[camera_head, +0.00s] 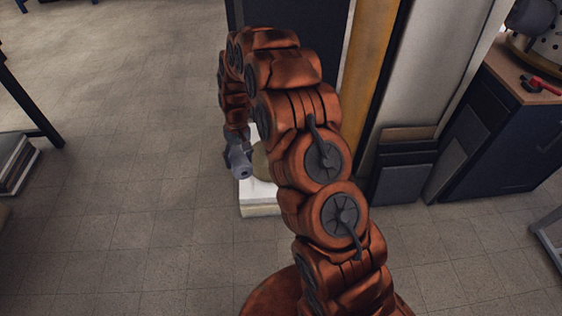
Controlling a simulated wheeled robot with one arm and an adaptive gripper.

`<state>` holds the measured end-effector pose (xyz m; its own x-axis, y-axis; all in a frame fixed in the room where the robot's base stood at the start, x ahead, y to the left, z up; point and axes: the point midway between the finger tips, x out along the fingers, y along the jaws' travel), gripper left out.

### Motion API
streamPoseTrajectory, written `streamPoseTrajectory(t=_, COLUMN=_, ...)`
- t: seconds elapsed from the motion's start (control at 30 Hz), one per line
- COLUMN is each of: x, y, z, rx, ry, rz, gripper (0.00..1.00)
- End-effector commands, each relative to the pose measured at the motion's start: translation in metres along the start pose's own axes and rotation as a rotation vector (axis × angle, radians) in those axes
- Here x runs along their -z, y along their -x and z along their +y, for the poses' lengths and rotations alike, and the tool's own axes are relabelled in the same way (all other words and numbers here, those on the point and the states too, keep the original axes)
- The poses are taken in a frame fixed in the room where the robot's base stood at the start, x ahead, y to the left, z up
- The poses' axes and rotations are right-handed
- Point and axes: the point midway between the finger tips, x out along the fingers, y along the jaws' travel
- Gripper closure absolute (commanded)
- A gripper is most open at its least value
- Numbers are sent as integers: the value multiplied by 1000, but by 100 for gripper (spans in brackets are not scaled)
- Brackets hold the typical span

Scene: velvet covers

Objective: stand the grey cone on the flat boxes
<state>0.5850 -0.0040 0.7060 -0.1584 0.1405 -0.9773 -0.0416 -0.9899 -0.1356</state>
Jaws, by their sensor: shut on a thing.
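My gripper (236,138) hangs at the far end of my orange arm, above the left edge of the white flat boxes (260,210). It is shut on a small bluish-grey piece, which I take to be the grey cone (240,164); its narrow, rounded end points down toward me. The fingers are hard to make out at this size. The flat boxes lie on the floor, and my arm covers their right part. Whether the cone touches the boxes cannot be told.
A beige-olive rounded thing (261,161) shows at the boxes, partly behind my arm. Dark panels (405,165) lean at the right, beside a dark cabinet (500,130) with a wooden top. A table leg (30,108) stands at the left.

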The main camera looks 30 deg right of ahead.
Motion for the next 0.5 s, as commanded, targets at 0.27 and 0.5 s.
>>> streamPoseTrajectory(t=0.27, x=69, y=-23, z=8, rx=-6, ry=-11, rz=107, gripper=81)
streamPoseTrajectory(t=0.5, x=115, y=-17, z=9, rx=-15, ry=-16, rz=211, gripper=81)
